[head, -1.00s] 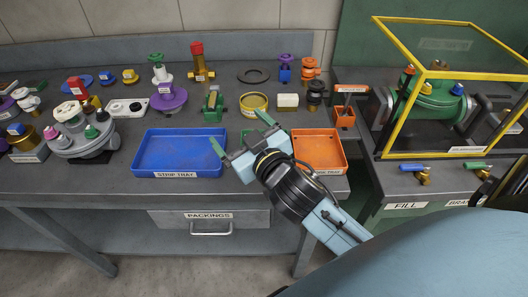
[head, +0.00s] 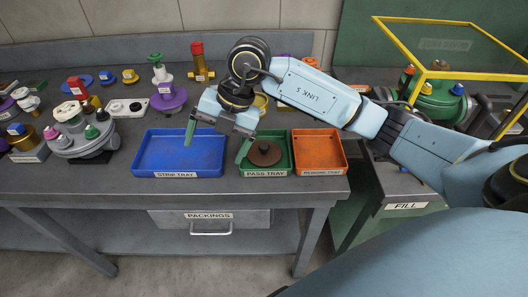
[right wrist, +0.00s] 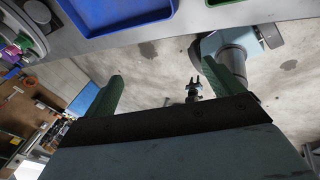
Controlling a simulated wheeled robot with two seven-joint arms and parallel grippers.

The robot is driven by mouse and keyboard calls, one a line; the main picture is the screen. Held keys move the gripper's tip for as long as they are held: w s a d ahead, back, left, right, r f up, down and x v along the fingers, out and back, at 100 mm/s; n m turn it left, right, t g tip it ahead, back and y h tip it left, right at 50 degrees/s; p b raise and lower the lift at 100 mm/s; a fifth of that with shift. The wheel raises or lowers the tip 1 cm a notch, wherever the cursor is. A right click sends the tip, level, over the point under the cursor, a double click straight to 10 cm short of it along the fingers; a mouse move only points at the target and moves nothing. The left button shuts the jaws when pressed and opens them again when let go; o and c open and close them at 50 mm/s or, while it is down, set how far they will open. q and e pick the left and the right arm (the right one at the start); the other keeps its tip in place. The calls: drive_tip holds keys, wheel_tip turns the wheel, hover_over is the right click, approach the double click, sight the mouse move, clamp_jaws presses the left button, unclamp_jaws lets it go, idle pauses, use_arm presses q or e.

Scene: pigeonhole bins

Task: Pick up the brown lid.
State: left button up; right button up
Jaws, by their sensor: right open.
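The brown lid (head: 263,152) is a round disc with a small raised knob. It lies in the green pass tray (head: 277,172) in the head view. My right gripper (head: 216,142) is open and empty. Its green fingers are spread above the blue strip tray, left of the lid, with one finger near the left side of the pass tray. My left gripper is not in the head view.
The blue strip tray (head: 150,170) is empty, left of the pass tray. The orange rework tray (head: 320,150) is empty, on its right. Several valve parts stand behind and left. A yellow-framed case (head: 395,50) stands at the right. The table's front edge is close to the trays.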

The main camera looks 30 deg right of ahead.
drive_tip(key=w+d+r+m+h, duration=0.25)
drive_tip(key=d+h, duration=0.35)
drive_tip(key=d, duration=0.6)
hover_over(264, 146)
drive_tip(key=shift+m, duration=0.45)
drive_tip(key=f, duration=0.5)
drive_tip(key=a+f, duration=0.1)
drive_tip(key=f, duration=0.1)
drive_tip(key=shift+s+f, duration=0.2)
drive_tip(key=shift+s, duration=0.05)
drive_tip(key=shift+w+d+f, duration=0.1)
drive_tip(key=shift+d+f, duration=0.1)
drive_tip(key=shift+f, duration=0.8)
drive_tip(key=shift+w+d+f, duration=0.1)
drive_tip(key=shift+d+f, duration=0.05)
drive_tip(key=shift+f, duration=0.85)
drive_tip(key=shift+w+d+f, duration=0.1)
drive_tip(key=shift+d+f, duration=0.1)
drive_tip(key=shift+f, duration=0.8)
drive_tip(key=c, duration=0.8)
